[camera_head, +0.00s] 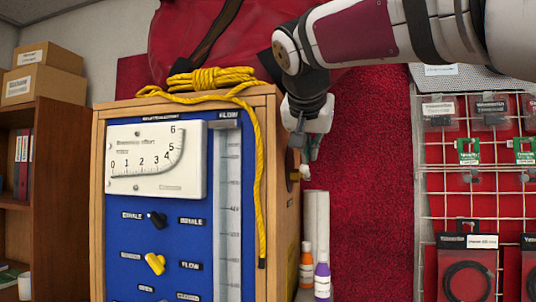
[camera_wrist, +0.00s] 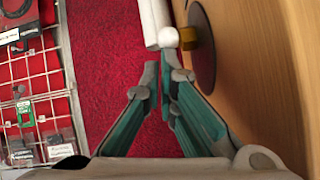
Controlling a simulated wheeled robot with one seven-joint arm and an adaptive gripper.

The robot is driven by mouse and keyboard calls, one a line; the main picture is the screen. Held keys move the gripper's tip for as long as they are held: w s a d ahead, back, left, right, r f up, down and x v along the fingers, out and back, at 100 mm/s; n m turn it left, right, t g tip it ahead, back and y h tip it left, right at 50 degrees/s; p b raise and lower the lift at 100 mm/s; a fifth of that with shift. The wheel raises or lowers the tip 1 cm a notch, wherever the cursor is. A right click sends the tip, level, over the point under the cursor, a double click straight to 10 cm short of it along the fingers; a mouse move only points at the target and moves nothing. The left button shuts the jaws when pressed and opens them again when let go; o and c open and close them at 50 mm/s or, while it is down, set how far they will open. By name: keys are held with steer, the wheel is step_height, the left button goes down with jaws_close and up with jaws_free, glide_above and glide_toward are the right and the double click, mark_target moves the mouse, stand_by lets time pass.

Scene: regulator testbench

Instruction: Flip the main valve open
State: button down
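The likely main valve is on the cabinet's right side. In the wrist view, a brass stem (camera_wrist: 189,38) stands out from a dark round plate (camera_wrist: 204,48), with a white knob (camera_wrist: 167,37) beside it. In the head view, the brass part (camera_head: 294,175) and the white end (camera_head: 305,172) show just below my gripper (camera_head: 305,150). In the wrist view, my gripper (camera_wrist: 160,68) has its teal fingers together with only a thin gap. Nothing shows between them. The tips lie just short of the white knob; I cannot tell whether they touch it.
The cabinet's blue panel (camera_head: 180,236) holds a gauge (camera_head: 155,160) and small knobs. A yellow rope (camera_head: 259,180) hangs down its front. A wire rack (camera_head: 421,205) is farther right.

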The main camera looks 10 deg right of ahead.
steer(key=v, duration=1)
steer(key=s+d+f+n+g+y, duration=0.1)
steer(key=s+f+n+g, duration=0.1)
steer(key=s+f, duration=0.5)
steer(key=s+d+f+n+g+y, duration=0.1)
steer(key=s+f, duration=0.6)
steer(key=f, duration=1.2)
steer(key=s+d+f+n+g+y, duration=0.1)
steer(key=s+d+f+n+g, duration=0.1)
steer(key=s+f, duration=0.6)
step_height(320, 180, down, 5)
steer(key=shift+d+f+n+g+y, duration=0.2)
steer(key=shift+d+n+g+y, duration=0.2)
steer(key=shift+d+n, duration=0.25)
steer(key=shift+s, duration=0.15)
